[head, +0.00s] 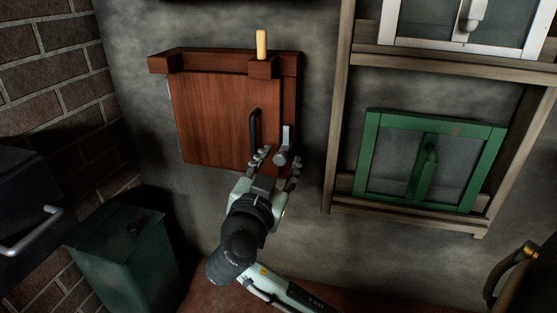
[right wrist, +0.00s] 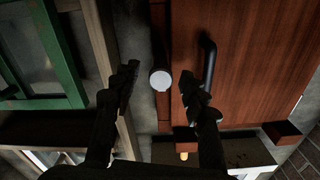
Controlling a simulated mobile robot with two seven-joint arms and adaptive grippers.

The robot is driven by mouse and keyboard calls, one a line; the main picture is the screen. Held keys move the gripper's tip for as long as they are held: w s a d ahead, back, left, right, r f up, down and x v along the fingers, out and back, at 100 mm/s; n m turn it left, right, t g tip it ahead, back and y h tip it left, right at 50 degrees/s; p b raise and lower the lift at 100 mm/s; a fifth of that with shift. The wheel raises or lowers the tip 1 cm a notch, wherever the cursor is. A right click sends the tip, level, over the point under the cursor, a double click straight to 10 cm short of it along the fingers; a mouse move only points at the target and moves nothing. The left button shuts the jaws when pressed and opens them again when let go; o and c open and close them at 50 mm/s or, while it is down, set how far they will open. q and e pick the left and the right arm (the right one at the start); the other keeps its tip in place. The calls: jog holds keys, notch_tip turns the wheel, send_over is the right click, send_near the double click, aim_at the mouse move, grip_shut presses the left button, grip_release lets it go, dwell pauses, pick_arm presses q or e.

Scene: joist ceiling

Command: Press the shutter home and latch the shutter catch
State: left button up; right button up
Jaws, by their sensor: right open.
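The shutter (head: 215,118) is a red-brown wooden panel in a wooden frame on the grey wall, with a black bar handle (head: 254,131). I cannot tell whether it sits fully flush. The shutter catch (head: 286,134) is a grey metal piece with a round knob at the shutter's right edge. My right gripper (head: 276,166) is open, with its fingers either side of the knob. In the right wrist view the pale round knob end (right wrist: 161,80) shows between the open fingertips (right wrist: 158,86), with a gap each side. The handle (right wrist: 209,62) is beside one finger. My left gripper is not in view.
A pale wooden peg (head: 261,44) stands above the frame's top. A green window (head: 368,155) in a timber frame is to the right. A dark green bin (head: 122,250) stands lower left, near a dark box with a metal handle (head: 32,232).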

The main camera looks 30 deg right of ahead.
grip_shut()
